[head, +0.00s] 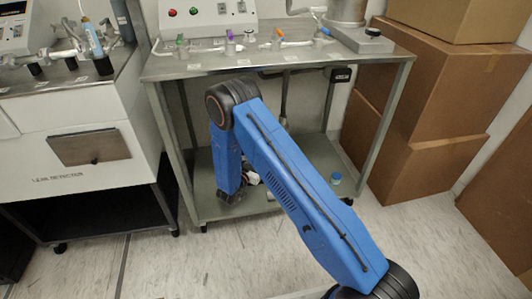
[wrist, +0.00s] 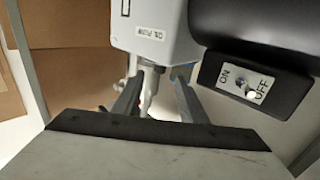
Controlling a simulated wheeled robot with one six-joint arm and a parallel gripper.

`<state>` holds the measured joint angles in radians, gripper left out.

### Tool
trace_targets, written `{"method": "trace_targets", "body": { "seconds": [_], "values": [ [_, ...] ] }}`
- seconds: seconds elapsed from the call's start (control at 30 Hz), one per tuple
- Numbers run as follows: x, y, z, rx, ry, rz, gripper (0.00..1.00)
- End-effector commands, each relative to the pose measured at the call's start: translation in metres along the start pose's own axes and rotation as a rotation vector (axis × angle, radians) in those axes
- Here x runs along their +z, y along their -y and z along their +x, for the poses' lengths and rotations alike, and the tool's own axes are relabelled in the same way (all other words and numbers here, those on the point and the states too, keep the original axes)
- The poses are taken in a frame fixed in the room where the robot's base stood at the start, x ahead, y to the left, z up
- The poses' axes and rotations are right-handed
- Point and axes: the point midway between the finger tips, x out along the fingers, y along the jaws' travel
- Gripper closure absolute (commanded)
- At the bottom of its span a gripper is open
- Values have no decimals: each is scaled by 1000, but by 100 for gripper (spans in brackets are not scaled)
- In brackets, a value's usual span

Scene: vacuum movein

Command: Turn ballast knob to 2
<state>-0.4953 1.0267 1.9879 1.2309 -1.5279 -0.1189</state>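I cannot make out the ballast knob or its number marks in either view. In the wrist view, my gripper (wrist: 158,84) has two dark fingers spread apart. A pale grey pipe-like part (wrist: 151,88) shows between them; I cannot tell whether it touches a finger. A light grey housing (wrist: 155,28) with a small label lies just beyond the fingertips. In the head view, my blue arm reaches down to the lower shelf (head: 205,172) of the metal cart and hides most of what is there. A small white and red item (head: 250,178) shows beside the arm.
A black box (wrist: 255,82) with an ON/OFF switch (wrist: 247,86) is close to the right finger. Cardboard boxes (head: 430,95) stand right of the cart. A blue-capped jar (head: 335,179) sits on the lower shelf. Valves and a control panel (head: 208,17) are on top.

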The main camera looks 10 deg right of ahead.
Motion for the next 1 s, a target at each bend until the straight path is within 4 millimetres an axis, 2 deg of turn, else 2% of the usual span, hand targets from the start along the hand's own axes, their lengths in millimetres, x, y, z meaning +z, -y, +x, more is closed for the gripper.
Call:
{"method": "trace_targets", "body": {
  "seconds": [0.03,0.2,0.4,0.63,1.0],
  "values": [
    [0,1,-12,-2,0,-1,61],
    [0,1,-45,-3,-1,-1,61],
    [0,0,-75,-1,0,-1,61],
    [0,0,-89,1,0,-1,61],
    [0,0,-88,-2,0,-1,61]
  ]
}}
